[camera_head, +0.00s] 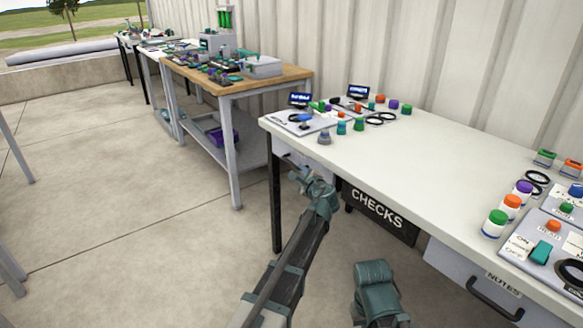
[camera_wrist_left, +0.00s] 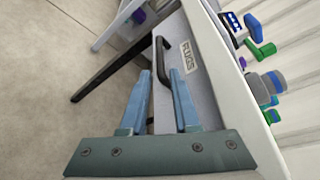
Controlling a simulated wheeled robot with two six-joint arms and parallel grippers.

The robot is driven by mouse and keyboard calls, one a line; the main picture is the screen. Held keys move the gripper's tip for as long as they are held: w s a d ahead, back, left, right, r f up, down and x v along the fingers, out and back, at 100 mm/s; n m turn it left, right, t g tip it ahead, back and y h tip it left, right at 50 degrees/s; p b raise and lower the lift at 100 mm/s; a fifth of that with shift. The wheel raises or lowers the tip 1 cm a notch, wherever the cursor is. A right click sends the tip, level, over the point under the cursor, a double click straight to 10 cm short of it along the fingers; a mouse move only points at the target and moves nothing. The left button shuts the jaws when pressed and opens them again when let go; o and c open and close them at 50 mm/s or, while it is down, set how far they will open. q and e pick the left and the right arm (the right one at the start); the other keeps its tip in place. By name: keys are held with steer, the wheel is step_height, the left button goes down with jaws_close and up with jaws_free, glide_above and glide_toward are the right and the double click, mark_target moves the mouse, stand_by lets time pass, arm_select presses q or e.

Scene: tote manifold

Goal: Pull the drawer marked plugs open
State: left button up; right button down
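The drawer marked PLUGS (camera_wrist_left: 203,72) shows in the left wrist view as a grey front with a white label and a dark bar handle (camera_wrist_left: 161,60). It sits under the far left end of the white bench, and I see no clear gap around its front. My left gripper (camera_head: 308,176) is at this drawer in the head view and hides most of it. In the left wrist view the blue fingers of my left gripper (camera_wrist_left: 161,76) stand apart, with part of the handle visible between them. I cannot tell if they touch it.
The white bench top (camera_head: 400,148) holds caps, rings and small screens. A black CHECKS panel (camera_head: 378,212) and a NOTES drawer (camera_head: 490,290) are below it. A black bench leg (camera_wrist_left: 108,76) is close to my left gripper.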

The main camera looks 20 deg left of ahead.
mark_target(294, 166)
arm_select(q)
steer(key=b+x, duration=0.1)
steer(key=x, duration=0.8)
steer(key=shift+w+b, duration=0.15)
steer(key=shift+b, duration=0.2)
jaws_close()
stand_by(0.9)
